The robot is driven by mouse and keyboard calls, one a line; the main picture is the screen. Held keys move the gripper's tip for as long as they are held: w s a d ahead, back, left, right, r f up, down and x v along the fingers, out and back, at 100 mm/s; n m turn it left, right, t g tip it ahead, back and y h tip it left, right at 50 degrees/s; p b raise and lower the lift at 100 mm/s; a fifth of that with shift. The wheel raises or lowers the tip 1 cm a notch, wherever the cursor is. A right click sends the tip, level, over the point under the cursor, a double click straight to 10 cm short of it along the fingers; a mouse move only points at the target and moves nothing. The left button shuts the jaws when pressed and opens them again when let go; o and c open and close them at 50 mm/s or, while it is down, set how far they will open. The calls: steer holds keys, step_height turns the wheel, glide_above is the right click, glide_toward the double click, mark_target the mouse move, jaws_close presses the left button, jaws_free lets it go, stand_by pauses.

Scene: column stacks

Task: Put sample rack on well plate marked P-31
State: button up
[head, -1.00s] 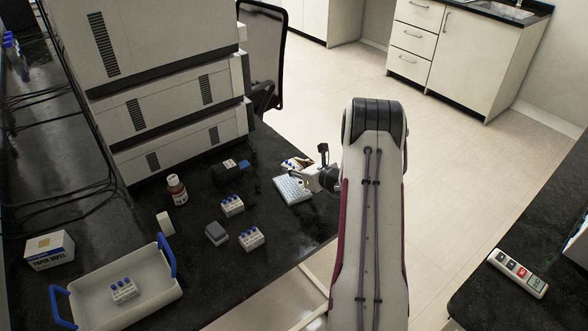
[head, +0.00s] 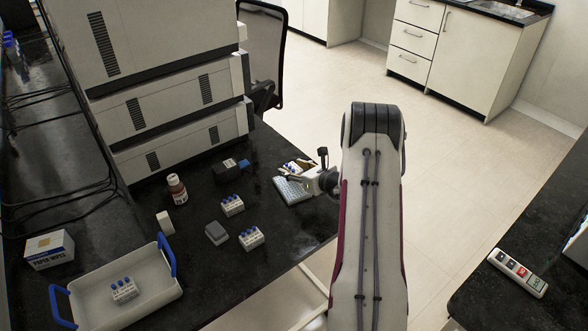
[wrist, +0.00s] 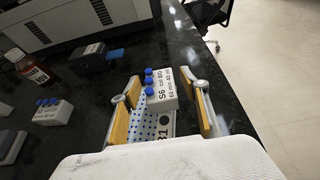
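The sample rack (wrist: 162,92), a white block marked S6 with several blue caps, shows between my gripper's yellow finger pads in the wrist view. In the head view it is mostly hidden by my gripper (head: 303,172). The pale well plate (head: 292,189) lies near the table's right edge; in the wrist view its blue-dotted top (wrist: 142,128) and a partly hidden label ending in 31 show. The rack appears over the plate's far part; whether it rests fully there is unclear. My gripper (wrist: 161,85) looks open, with narrow gaps beside the rack.
Two similar racks (head: 232,206) (head: 251,237) and a grey block (head: 216,233) stand left of the plate. A brown bottle (head: 177,189), a dark box (head: 229,168) and a blue-handled tray (head: 82,308) with another rack are farther left. Floor lies beyond the table's right edge.

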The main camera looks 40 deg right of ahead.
mark_target(293, 167)
steer(key=shift+r, duration=0.2)
steer(key=shift+s+r, duration=0.15)
steer(key=shift+s, duration=0.4)
steer(key=shift+v, duration=0.9)
step_height(293, 167, up, 5)
steer(key=shift+f, duration=0.1)
steer(key=shift+r, duration=1.1)
